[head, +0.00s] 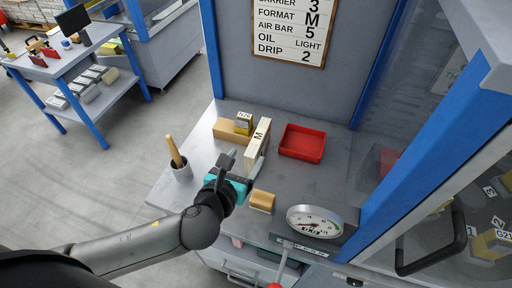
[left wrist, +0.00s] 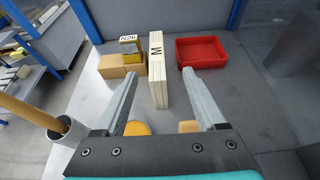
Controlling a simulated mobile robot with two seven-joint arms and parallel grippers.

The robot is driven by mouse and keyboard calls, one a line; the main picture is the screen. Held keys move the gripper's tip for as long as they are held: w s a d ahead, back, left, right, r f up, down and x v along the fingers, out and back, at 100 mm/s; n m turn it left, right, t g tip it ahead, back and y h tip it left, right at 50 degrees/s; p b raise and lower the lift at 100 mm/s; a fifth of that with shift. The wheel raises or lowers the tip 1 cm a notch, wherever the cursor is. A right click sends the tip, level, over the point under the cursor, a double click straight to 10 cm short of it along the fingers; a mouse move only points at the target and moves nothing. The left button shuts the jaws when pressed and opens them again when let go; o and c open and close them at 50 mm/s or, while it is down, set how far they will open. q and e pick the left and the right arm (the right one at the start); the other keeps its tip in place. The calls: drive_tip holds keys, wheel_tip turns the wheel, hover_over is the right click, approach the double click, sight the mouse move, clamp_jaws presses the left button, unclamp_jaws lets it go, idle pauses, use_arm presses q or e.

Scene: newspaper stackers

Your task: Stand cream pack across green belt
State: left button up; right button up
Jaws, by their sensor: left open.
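The cream pack (head: 258,143), a narrow slab marked M, stands upright on edge on the grey bench. In the left wrist view the cream pack (left wrist: 158,72) shows ahead, between the lines of the fingers. My left gripper (head: 240,166), with a teal body, is open just on the near side of the pack. In the left wrist view nothing is held between the open fingers (left wrist: 160,75); I cannot tell whether the tips reach past the pack's near edge. I see no green belt in either view. My right gripper is not in view.
A tan block (head: 230,131) with a yellow N26 box (head: 243,122) sits left of the pack. A red tray (head: 302,143) lies right. A grey cup with a wooden handle (head: 179,163), a tan rounded block (head: 262,201) and a dial gauge (head: 314,222) stand nearer.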

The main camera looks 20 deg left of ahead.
sight(257, 139)
use_arm(q)
drive_tip(key=b+x, duration=0.1)
drive_tip(key=x, duration=0.7)
drive_tip(key=shift+a+b+x, duration=0.15)
drive_tip(key=shift+b+x, duration=0.05)
drive_tip(key=shift+x, duration=1.1)
drive_tip(key=shift+a+b+x, duration=0.15)
drive_tip(key=shift+b+x, duration=0.05)
drive_tip(key=shift+x, duration=1.05)
drive_tip(key=shift+s+f, duration=0.1)
drive_tip(key=shift+f, duration=0.05)
drive_tip(key=shift+c, duration=0.4)
clamp_jaws()
